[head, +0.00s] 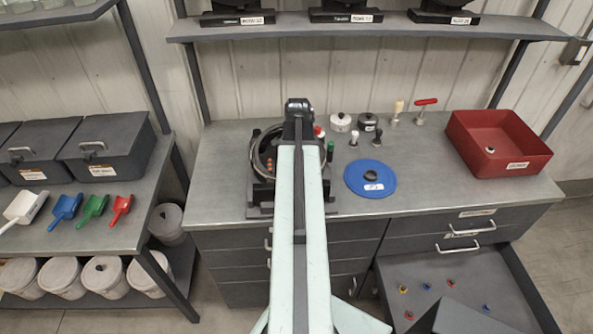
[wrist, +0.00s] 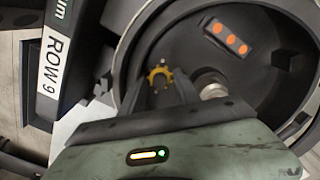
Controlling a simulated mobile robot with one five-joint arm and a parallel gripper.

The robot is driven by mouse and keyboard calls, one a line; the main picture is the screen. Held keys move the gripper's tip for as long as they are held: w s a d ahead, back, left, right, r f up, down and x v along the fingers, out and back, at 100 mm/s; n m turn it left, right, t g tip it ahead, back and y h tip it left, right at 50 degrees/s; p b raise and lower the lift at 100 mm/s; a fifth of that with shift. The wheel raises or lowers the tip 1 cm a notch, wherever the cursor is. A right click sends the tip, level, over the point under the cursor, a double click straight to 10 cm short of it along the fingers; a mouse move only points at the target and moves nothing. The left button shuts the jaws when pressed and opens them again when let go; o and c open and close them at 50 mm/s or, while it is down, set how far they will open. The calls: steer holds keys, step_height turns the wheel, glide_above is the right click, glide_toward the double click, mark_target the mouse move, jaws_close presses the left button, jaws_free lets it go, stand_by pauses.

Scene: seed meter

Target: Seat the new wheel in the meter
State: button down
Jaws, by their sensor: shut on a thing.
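My gripper (wrist: 160,82) is shut on a small yellow toothed wheel (wrist: 159,74), which shows between the dark fingertips in the wrist view. The fingers reach into the round, dark, open housing of the meter (wrist: 190,25). A pale metal hub (wrist: 210,84) shows just right of the fingers, partly hidden by them. I cannot tell whether the wheel touches the housing's inside. In the head view the meter (head: 257,165) stands on the bench, partly behind my arm, and my fingertips and the wheel are hidden there.
A blue disc (head: 357,186) with a dark ring on it lies right of the meter. Behind it stand several small knobs and a red T-handle (head: 426,102). A red bin (head: 490,127) is at the right. An open drawer (head: 385,268) below holds several small coloured parts.

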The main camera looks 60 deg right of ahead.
steer(key=shift+s+a, duration=0.1)
steer(key=shift+s, duration=0.25)
steer(key=c, duration=0.8)
jaws_free()
steer(key=shift+c, duration=1)
steer(key=shift+r+p, duration=0.6)
steer(key=shift+p, duration=0.05)
steer(key=shift+o, duration=0.6)
step_height(320, 180, up, 5)
steer(key=p, duration=0.5)
step_height(320, 180, up, 4)
steer(key=p, duration=0.3)
steer(key=shift+w+f, duration=0.15)
steer(key=shift+f, duration=0.1)
